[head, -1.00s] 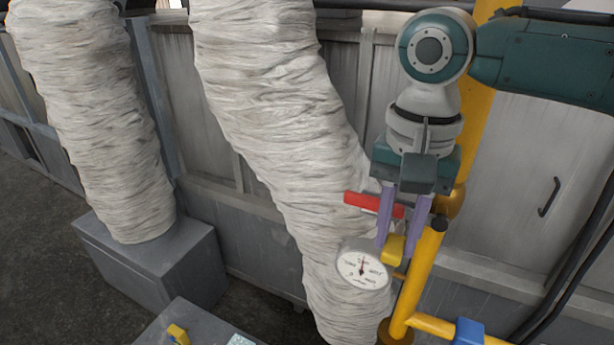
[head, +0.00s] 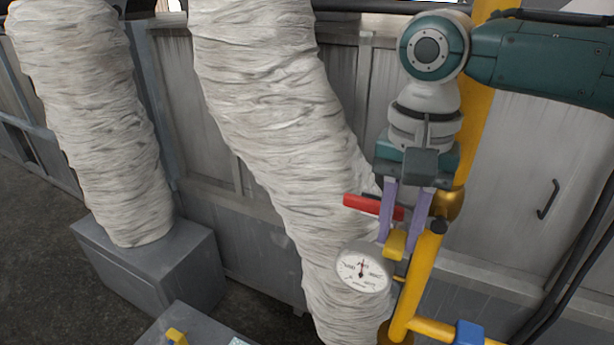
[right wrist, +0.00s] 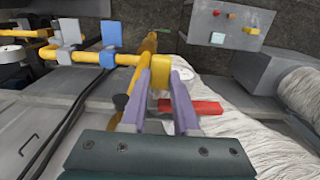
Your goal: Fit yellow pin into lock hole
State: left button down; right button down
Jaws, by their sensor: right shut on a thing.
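My right gripper (head: 398,234) has two purple fingers pointing down. It is shut on a yellow block-shaped piece, the yellow pin (head: 396,244), held at the fingertips. The pin also shows between the fingertips in the right wrist view (right wrist: 160,76). It is just above and right of a round white gauge (head: 363,268) and left of a yellow pipe (head: 422,275). I cannot make out a lock hole; the area behind the pin and fingers is partly hidden. My left gripper is in neither view.
A red handle (head: 366,205) lies beside and behind the fingers. A thick wrapped hose (head: 270,120) stands to the left. A blue block (head: 468,332) sits on the lower pipe. A grey box at the bottom carries another yellow piece (head: 177,337).

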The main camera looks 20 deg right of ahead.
jog(key=c, duration=0.6)
grip_release()
notch_tip(320, 180, up, 10)
jog(key=b, duration=0.3)
